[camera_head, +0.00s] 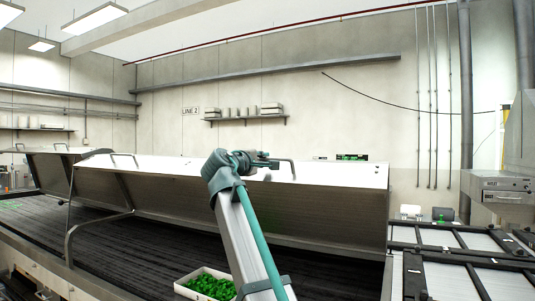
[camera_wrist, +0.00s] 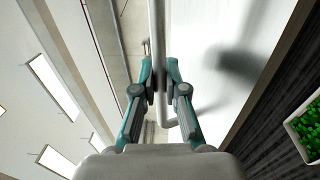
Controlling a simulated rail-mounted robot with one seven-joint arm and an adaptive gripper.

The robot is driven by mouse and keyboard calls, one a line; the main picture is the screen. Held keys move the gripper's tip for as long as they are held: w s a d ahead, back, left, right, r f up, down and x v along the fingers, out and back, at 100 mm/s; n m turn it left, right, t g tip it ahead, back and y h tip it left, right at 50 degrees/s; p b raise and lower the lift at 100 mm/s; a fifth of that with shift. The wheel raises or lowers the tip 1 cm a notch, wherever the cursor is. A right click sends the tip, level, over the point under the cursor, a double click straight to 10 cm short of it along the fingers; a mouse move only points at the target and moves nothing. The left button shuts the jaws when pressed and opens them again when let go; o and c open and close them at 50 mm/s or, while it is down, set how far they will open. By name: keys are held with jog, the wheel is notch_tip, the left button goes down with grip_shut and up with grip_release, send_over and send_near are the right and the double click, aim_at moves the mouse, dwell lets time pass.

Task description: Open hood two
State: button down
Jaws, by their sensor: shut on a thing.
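A long hood (camera_head: 165,185) with a pale top and a metallic front face spans the dark slatted bed in the head view. Its front edge stands clear of the bed, with dark bed visible beneath. A bent handle bar (camera_head: 291,166) sits on its top near the right part. My gripper (camera_head: 268,160) is at this handle. In the wrist view the two fingers of my gripper (camera_wrist: 158,78) close from both sides on the pale handle bar (camera_wrist: 156,25); its bent end shows below the fingers. The exact finger contact is small in the head view.
Another hood (camera_head: 48,158) with handles is at the far left. A white tray of green pieces (camera_head: 206,283) lies at the front of the bed, also in the wrist view (camera_wrist: 307,130). Trays in dark frames (camera_head: 450,250) and a metal box (camera_head: 508,188) are at right.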

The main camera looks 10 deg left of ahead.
jog(key=c, duration=1.2)
grip_release()
jog(key=shift+w, duration=0.1)
jog(key=v, duration=1.2)
